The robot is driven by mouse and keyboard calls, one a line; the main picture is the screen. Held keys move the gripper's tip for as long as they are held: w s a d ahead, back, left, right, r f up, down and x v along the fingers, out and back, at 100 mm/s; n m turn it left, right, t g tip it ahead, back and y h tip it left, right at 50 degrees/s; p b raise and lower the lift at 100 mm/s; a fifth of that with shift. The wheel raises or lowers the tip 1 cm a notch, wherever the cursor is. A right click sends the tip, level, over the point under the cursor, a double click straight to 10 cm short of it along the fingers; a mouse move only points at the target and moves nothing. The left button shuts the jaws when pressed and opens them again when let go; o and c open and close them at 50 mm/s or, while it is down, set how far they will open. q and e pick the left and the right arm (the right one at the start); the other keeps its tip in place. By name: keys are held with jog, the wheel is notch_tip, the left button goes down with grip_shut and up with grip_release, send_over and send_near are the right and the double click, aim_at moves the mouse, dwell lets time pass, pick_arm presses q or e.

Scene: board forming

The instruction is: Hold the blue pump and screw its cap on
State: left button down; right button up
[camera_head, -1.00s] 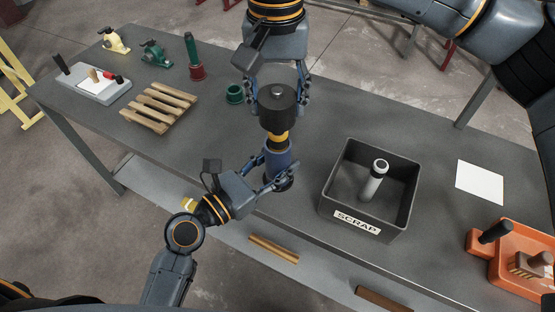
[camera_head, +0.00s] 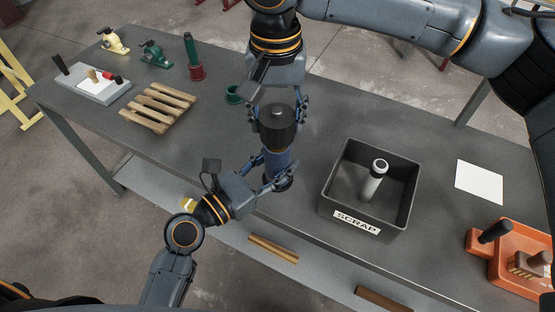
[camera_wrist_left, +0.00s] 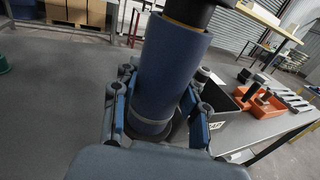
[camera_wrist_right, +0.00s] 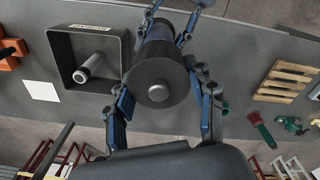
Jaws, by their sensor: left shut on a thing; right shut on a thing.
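The blue pump (camera_head: 277,163) stands upright near the table's front edge, and its blue body fills the middle of the left wrist view (camera_wrist_left: 170,75). My left gripper (camera_head: 277,180) is shut around the lower part of the pump. The black cap (camera_head: 278,128) sits at the top of the pump, lined up with it. A thin yellow band (camera_wrist_left: 187,25) shows between body and cap in the left wrist view. My right gripper (camera_head: 279,108) is shut on the cap from above; the cap's round top with a grey knob shows in the right wrist view (camera_wrist_right: 159,88).
A black scrap bin (camera_head: 340,183) with a grey cylinder (camera_head: 373,181) inside stands right of the pump. White paper (camera_head: 480,182) and an orange tray (camera_head: 520,262) are at right.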

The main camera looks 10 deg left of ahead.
aim_at(277, 163)
jog(key=shift+s, duration=0.1)
dwell(0.6)
jog(key=shift+f, duration=0.85)
jog(key=shift+f, duration=0.6)
jog(key=m, duration=0.5)
jog(key=shift+m, duration=0.3)
jog(key=m, duration=0.3)
jog(key=shift+d+m, duration=0.1)
jog(key=shift+m, duration=0.3)
jog(key=m, duration=0.7)
jog(key=shift+m, duration=0.4)
